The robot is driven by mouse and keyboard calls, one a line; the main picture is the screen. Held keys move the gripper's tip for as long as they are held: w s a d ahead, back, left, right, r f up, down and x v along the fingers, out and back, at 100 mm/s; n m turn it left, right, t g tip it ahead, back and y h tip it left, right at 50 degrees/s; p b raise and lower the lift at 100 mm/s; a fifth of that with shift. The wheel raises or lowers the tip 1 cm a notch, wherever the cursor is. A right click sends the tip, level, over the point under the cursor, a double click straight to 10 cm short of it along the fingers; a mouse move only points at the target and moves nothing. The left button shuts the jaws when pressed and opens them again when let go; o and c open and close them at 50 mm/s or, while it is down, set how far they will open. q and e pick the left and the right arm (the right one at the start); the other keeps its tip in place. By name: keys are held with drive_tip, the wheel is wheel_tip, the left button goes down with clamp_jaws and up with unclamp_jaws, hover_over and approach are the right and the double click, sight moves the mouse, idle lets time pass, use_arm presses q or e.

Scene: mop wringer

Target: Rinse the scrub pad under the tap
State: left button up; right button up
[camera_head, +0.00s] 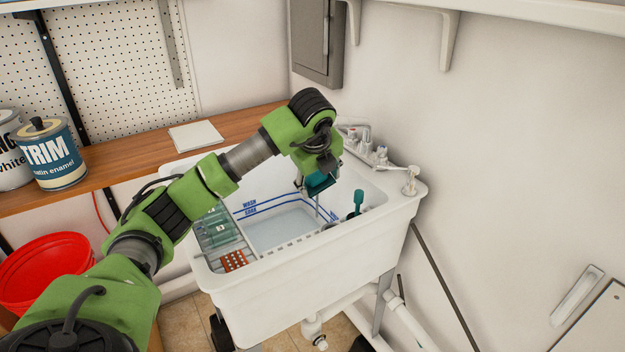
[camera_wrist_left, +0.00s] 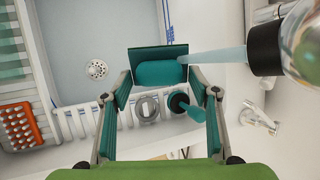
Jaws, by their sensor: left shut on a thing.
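My left gripper (camera_head: 312,182) is over the basin of the white sink (camera_head: 270,305) and shut on a teal scrub pad (camera_head: 321,184). In the left wrist view, the pad (camera_wrist_left: 158,73) sits between the fingertips (camera_wrist_left: 159,80), with a dark green panel beside it. The tap (camera_head: 359,134) is behind the gripper at the sink's back edge; its dark nozzle shows in the left wrist view (camera_wrist_left: 266,48). A pale blue water stream (camera_wrist_left: 215,56) runs from the nozzle to the pad's edge. The fingers partly hide the pad in the head view. My right gripper is not in view.
A teal-handled brush (camera_head: 358,201) stands at the sink's right side. A rack at the left holds green items (camera_head: 216,229) and an orange block (camera_head: 233,261). A pump bottle (camera_head: 410,181) stands on the back-right corner. The basin floor (camera_head: 275,228) is clear.

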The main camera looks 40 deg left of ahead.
use_arm(q)
drive_tip(key=shift+a, duration=0.1)
drive_tip(key=shift+s+a, duration=0.3)
drive_tip(key=shift+a, duration=0.15)
drive_tip(key=shift+d, duration=0.1)
drive_tip(key=shift+w+d, duration=0.3)
drive_tip(key=shift+d, duration=0.2)
drive_tip(key=shift+a, duration=0.15)
drive_tip(key=shift+s+a+b, duration=0.3)
drive_tip(key=shift+a+b, duration=0.15)
drive_tip(key=shift+w+d, duration=0.1)
drive_tip(key=shift+d, duration=0.1)
drive_tip(key=shift+w+d, duration=0.2)
drive_tip(key=shift+d, duration=0.2)
drive_tip(key=shift+a, duration=0.15)
